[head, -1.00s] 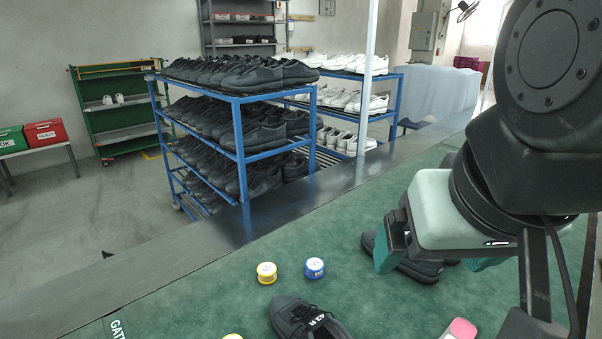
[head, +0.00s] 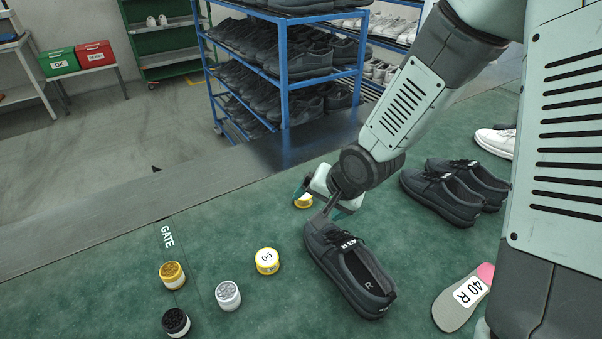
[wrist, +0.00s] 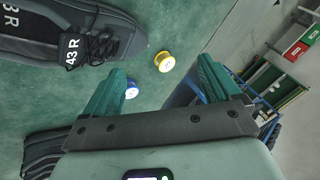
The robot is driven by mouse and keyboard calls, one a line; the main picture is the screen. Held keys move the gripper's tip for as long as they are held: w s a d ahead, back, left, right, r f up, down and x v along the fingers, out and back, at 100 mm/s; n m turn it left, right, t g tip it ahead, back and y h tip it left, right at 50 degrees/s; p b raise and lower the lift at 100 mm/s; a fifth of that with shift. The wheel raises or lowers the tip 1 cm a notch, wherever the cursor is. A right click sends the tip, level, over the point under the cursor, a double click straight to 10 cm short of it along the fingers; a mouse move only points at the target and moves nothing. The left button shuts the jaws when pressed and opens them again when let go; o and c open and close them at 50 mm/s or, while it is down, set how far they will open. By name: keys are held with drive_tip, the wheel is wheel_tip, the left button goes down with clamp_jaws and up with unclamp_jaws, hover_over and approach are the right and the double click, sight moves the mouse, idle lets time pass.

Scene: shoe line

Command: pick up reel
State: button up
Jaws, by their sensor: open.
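A yellow reel (wrist: 164,62) with a pale centre lies on the green mat in the wrist view, ahead of the gap between my fingers. In the head view the yellow reel (head: 303,201) is partly hidden by my gripper. A blue reel (wrist: 131,90) with a white top shows beside my left finger in the wrist view, partly covered by it; in the head view it is hidden. My gripper (wrist: 160,84) is open and empty, its teal fingers apart. In the head view my gripper (head: 328,198) is low over the mat, behind the dark shoe.
A dark shoe (head: 350,270) labelled 43 R lies close to my gripper. A dark pair (head: 455,190) lies to the right, with an insole (head: 463,298) marked 40 R. A yellow tin (head: 267,262) and several small jars stand at the front left, by the GATE line.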

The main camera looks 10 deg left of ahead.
sight(270, 259)
drive_tip(key=s+a+f+m+y, duration=0.2)
drive_tip(key=f+m, duration=0.2)
drive_tip(key=m, duration=0.1)
drive_tip(key=s+a+f+m+y, duration=0.2)
drive_tip(key=s+f+m+y, duration=0.1)
drive_tip(key=f+m, duration=0.2)
drive_tip(key=s+a+f+m+y, duration=0.2)
drive_tip(key=s+f+m, duration=0.1)
drive_tip(key=m, duration=0.4)
drive_tip(key=shift+f+t, duration=0.3)
drive_tip(key=shift+f, duration=0.6)
drive_tip(key=m, duration=0.1)
drive_tip(key=m+t, duration=0.1)
drive_tip(key=m, duration=0.1)
drive_tip(key=f+m, duration=0.1)
drive_tip(key=shift+a+m, duration=0.25)
drive_tip(key=shift+m, duration=0.05)
drive_tip(key=shift+w+a+f+t+y, duration=0.1)
drive_tip(key=shift+w+a+t+y, duration=0.1)
drive_tip(key=shift+t+y, duration=0.1)
drive_tip(key=shift+w+d+f+x, duration=0.1)
drive_tip(key=shift+x, duration=1.05)
drive_tip(key=shift+w+d+f+x, duration=0.1)
drive_tip(key=shift+f+x, duration=0.05)
drive_tip(key=shift+x, duration=1)
drive_tip(key=shift+w+d+f+x, duration=0.1)
drive_tip(key=shift+x, duration=1.1)
